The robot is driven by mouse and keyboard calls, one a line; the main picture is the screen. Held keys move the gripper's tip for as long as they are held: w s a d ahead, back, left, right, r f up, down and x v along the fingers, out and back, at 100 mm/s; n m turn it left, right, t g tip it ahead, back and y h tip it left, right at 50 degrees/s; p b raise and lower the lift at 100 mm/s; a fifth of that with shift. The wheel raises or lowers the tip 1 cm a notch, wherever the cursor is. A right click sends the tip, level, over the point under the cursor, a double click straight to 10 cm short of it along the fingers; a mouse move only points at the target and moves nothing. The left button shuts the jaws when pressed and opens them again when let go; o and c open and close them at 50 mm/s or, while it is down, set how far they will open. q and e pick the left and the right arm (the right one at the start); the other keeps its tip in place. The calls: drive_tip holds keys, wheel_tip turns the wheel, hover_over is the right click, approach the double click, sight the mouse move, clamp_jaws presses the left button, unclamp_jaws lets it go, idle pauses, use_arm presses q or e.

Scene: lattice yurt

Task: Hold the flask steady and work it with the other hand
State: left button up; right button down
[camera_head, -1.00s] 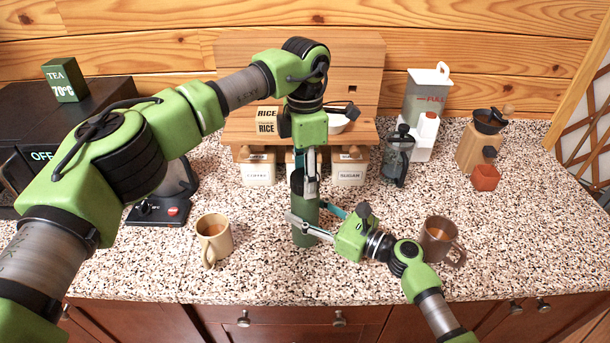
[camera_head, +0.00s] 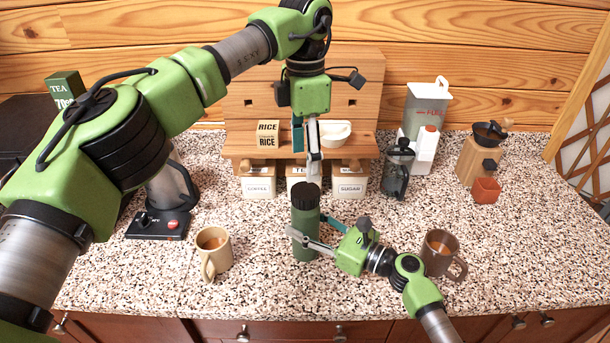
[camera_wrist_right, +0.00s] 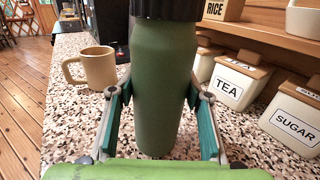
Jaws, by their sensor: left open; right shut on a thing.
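A dark green flask (camera_head: 305,222) stands upright on the speckled counter, with its black ridged cap (camera_head: 306,194) on top. It also fills the middle of the right wrist view (camera_wrist_right: 163,85), where the cap's top is cut off. My right gripper (camera_head: 308,238) is shut on the flask's body, with a finger on each side, below the cap. My left gripper (camera_head: 312,165) is open and empty, pointing down above the cap and apart from it.
A cream mug (camera_head: 214,252) is left of the flask and a brown mug (camera_head: 440,254) right. Behind are canisters (camera_head: 258,184) under a wooden shelf (camera_head: 238,139), a French press (camera_head: 398,168) and a grinder (camera_head: 478,160). A kettle base (camera_head: 158,224) stands at left.

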use_arm(q)
drive_tip(key=shift+r, duration=1.45)
use_arm(e)
drive_tip(key=c, duration=1)
unclamp_jaws()
drive_tip(key=shift+c, duration=0.2)
drive_tip(key=shift+d, duration=0.1)
drive_tip(key=shift+s+d, duration=0.2)
drive_tip(key=shift+d, duration=0.1)
drive_tip(key=v, duration=1.1)
